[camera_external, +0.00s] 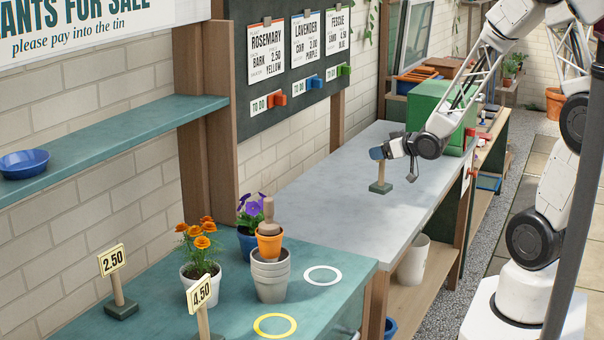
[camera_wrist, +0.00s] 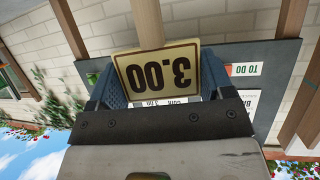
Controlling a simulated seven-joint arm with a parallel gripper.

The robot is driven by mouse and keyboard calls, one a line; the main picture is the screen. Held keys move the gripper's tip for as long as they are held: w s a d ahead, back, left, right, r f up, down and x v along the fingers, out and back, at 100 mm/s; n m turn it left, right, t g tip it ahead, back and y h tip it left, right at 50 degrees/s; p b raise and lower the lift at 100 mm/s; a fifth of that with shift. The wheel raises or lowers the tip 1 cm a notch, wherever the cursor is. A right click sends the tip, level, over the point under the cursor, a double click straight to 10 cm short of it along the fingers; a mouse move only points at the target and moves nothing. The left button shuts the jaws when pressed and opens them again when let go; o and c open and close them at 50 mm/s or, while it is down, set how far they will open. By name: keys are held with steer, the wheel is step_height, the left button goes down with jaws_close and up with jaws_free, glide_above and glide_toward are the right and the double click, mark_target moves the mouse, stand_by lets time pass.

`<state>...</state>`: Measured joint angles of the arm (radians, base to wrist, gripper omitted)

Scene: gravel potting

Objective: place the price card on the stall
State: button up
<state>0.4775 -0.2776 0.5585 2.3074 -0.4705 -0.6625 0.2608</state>
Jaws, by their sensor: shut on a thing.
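The price card (camera_wrist: 160,72) reads 3.00 and appears upside down between the blue fingers in the wrist view. In the external view its wooden post and green base (camera_external: 380,187) show below my gripper (camera_external: 378,153), over the grey bench; I cannot tell whether the base touches it. The card's face is hidden there by the fingers. My gripper is shut on the card. The stall's green counter (camera_external: 345,262) is at the front left. It bears a white ring (camera_external: 323,275) and a yellow ring (camera_external: 275,325), both empty.
Price cards 2.50 (camera_external: 112,262) and 4.50 (camera_external: 200,293) stand on the counter. Near them are an orange-flowered pot (camera_external: 200,285), a purple-flowered pot (camera_external: 247,240) and stacked pots (camera_external: 270,282). A green box (camera_external: 430,105) stands behind my gripper. The grey bench (camera_external: 325,195) is mostly clear.

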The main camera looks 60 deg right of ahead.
steer(key=w+a+r+n+y, duration=0.2)
steer(key=w+a+r+y, duration=0.15)
steer(key=w+a, duration=0.45)
steer(key=w+a+r+n+y, duration=0.2)
steer(key=w+a+r, duration=0.15)
steer(key=a, duration=0.85)
steer(key=w+a+r+n+g+y, duration=0.1)
steer(key=w+a+r+n+y, duration=0.2)
steer(key=a, duration=1.1)
steer(key=w+a+r+n+g+y, duration=0.1)
steer(key=w+a+r+n, duration=0.2)
steer(key=a, duration=1.2)
steer(key=s+a+f+g+y, duration=0.1)
steer(key=s+a, duration=0.1)
steer(key=a, duration=1.8)
steer(key=s+a+n+y, duration=0.1)
steer(key=s+a, duration=0.1)
steer(key=a, duration=1.8)
steer(key=shift+f+g, duration=0.35)
steer(key=shift+g, duration=0.05)
steer(key=shift+s+f+y, duration=0.1)
steer(key=shift+y, duration=0.15)
